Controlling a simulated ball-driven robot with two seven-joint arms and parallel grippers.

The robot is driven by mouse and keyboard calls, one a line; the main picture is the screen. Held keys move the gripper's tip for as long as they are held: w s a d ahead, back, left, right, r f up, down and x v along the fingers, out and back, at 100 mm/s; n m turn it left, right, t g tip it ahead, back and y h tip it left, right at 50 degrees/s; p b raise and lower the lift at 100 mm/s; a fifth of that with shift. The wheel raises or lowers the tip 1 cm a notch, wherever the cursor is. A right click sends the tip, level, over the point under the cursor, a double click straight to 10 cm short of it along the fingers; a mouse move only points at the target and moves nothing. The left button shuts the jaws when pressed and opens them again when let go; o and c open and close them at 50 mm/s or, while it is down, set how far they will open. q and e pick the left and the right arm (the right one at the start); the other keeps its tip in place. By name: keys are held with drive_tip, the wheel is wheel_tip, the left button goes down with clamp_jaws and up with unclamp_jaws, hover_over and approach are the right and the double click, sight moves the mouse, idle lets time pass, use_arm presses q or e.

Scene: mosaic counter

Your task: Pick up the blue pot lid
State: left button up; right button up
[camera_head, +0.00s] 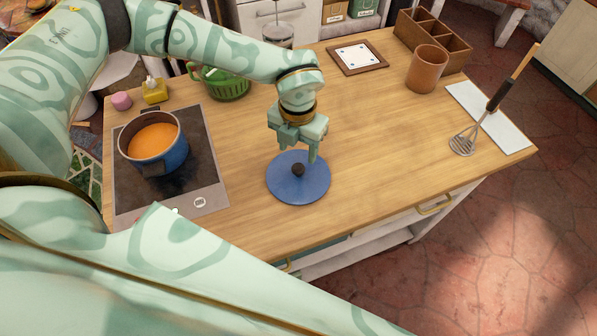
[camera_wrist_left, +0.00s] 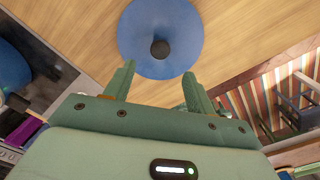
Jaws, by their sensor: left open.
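The blue pot lid (camera_head: 287,191) lies flat on the wooden counter, with a dark round knob (camera_head: 298,170) at its middle. It also shows in the left wrist view (camera_wrist_left: 186,30), ahead of the fingertips, with its knob (camera_wrist_left: 160,48) between their lines. My left gripper (camera_head: 298,152) is open and empty, just above the lid beside the knob; whether a finger touches the lid I cannot tell. Its two fingers also show in the left wrist view (camera_wrist_left: 158,75). A blue pot (camera_head: 172,160) with orange contents stands uncovered on the dark cooktop to the left. My right gripper is not in view.
The cooktop (camera_head: 206,176) covers the counter's left part. The counter (camera_head: 385,130) right of the lid is clear.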

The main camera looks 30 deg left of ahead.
sight(298, 167)
use_arm(q)
drive_tip(key=f, duration=0.9)
drive_tip(key=shift+w+a+b, duration=0.1)
drive_tip(key=shift+w+b, duration=0.15)
drive_tip(key=shift+b, duration=0.1)
drive_tip(key=shift+r, duration=0.1)
drive_tip(key=c, duration=1.1)
